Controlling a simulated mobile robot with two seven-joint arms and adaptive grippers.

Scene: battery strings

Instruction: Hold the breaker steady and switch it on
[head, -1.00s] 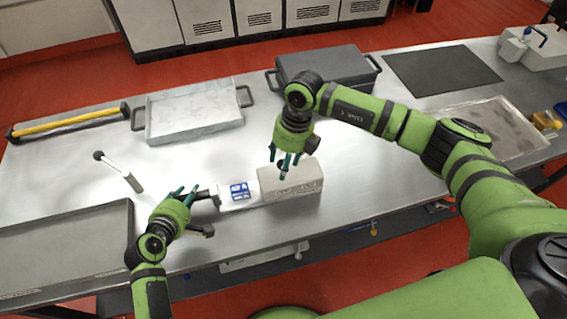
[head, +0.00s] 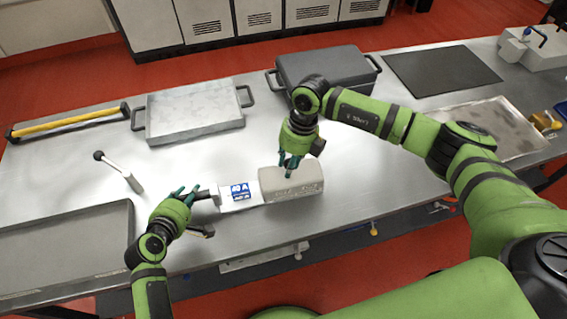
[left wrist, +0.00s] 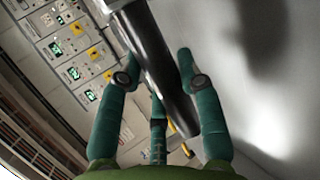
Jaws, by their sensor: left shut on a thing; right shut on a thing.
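The breaker (head: 292,185) is a grey-beige block lying on the metal bench, with a white end bearing a blue "40 A" label (head: 240,191). A dark bar handle sticks out from its left end. My left gripper (head: 192,194) is shut on that handle, which shows as a dark cylinder (left wrist: 160,65) between the fingers in the left wrist view. My right gripper (head: 289,170) points down at the block's top and is shut on a part of the breaker there. Its fingers hide that part, so the switch and its position cannot be made out.
A dark lidded box (head: 325,66) stands behind the breaker. A grey tray (head: 128,240) is at front left.

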